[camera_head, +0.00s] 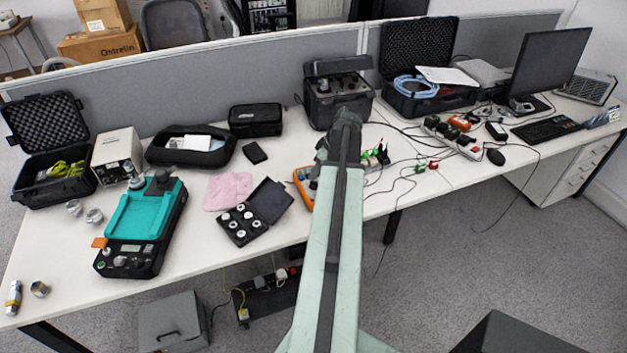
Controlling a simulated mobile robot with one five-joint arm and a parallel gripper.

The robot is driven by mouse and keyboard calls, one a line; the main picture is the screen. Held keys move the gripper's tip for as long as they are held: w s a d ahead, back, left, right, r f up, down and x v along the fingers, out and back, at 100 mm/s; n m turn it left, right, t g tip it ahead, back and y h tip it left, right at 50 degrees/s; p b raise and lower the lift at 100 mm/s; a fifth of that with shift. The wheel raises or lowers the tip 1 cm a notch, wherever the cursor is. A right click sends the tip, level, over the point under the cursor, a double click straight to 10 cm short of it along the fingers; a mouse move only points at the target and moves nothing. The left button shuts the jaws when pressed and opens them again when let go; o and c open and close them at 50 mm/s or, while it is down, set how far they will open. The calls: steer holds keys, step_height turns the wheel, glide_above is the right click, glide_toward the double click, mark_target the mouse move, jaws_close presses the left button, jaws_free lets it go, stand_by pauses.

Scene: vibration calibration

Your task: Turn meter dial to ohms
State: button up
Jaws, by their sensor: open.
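The meter (302,176) is orange-edged and lies on the white table near the middle. Only a strip of its left side shows. My pale green arm rises from the bottom centre and covers the rest of it. The meter's dial cannot be made out, so its setting cannot be read. The dark upper end of my arm stands in front of a black equipment case. No gripper fingers can be made out; my gripper appears hidden behind my arm.
Left of the meter are an open black case of round weights (241,222), a pink cloth (228,191) and a teal-topped device (143,213). Thin cables and small plugs lie to the right. An open black equipment case (338,103) stands behind.

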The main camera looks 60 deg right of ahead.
mark_target(314, 184)
steer(key=b+x, duration=0.4)
steer(key=x, duration=0.1)
steer(key=shift+f, duration=0.35)
steer(key=shift+w+f+b, duration=0.2)
steer(key=shift+f+b, duration=0.15)
steer(key=shift+b, duration=0.05)
steer(key=shift+r, duration=0.1)
